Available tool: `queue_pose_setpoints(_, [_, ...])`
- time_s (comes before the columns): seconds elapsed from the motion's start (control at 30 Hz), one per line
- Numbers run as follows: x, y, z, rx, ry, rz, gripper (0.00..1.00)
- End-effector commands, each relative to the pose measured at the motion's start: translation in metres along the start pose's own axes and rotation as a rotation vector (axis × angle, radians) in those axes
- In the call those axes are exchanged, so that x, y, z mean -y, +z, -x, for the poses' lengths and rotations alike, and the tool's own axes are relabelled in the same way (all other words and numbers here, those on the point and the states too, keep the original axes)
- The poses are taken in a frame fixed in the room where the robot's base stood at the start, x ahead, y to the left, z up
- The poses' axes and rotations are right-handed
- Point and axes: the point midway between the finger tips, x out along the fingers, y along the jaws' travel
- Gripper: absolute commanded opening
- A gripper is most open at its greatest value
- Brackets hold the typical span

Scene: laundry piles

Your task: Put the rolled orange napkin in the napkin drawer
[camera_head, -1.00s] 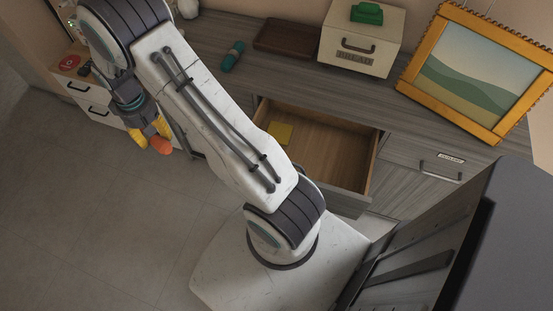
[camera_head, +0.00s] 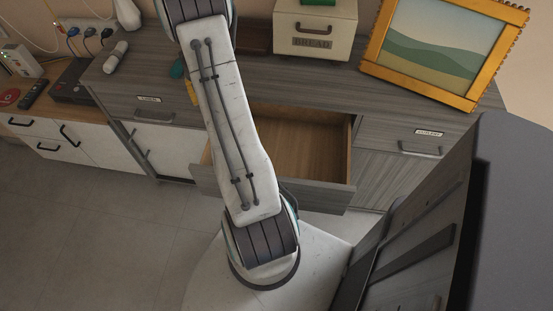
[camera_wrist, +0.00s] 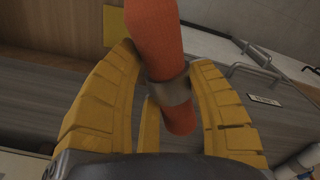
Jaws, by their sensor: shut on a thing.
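The rolled orange napkin (camera_wrist: 156,35), with a dull brown ring around it, is between the yellow fingers of my gripper (camera_wrist: 165,60) in the wrist view. My gripper is shut on it. In the head view my arm hides the napkin and most of the gripper; only a bit of yellow finger (camera_head: 191,92) shows left of the arm. The open wooden drawer (camera_head: 312,148) is in the middle of the grey cabinet, partly behind my arm. A flat yellow square (camera_wrist: 113,25) shows at the top of the wrist view. The open drawer's label is not readable.
Closed labelled drawers flank the open one, at the left (camera_head: 150,108) and right (camera_head: 410,140). A teal roll (camera_head: 177,69), bread box (camera_head: 315,30) and orange-framed picture (camera_head: 440,50) stand on the counter. A white cylindrical thing (camera_head: 115,57) lies at the left.

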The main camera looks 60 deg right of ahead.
Motion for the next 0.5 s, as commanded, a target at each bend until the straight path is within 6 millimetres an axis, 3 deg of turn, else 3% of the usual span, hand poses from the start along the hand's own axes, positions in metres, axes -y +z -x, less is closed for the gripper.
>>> queue_pose_setpoints(0.03, [-0.029, 0.001, -0.004, -0.002, 0.000, -0.064, 0.17])
queue_pose_setpoints(0.2, [-0.108, 0.019, -0.004, -0.002, 0.000, -0.247, 0.17])
queue_pose_setpoints(0.4, [-0.189, 0.064, -0.005, -0.001, 0.000, -0.457, 0.17])
queue_pose_setpoints(0.5, [-0.220, 0.091, -0.006, -0.001, 0.000, -0.549, 0.17])
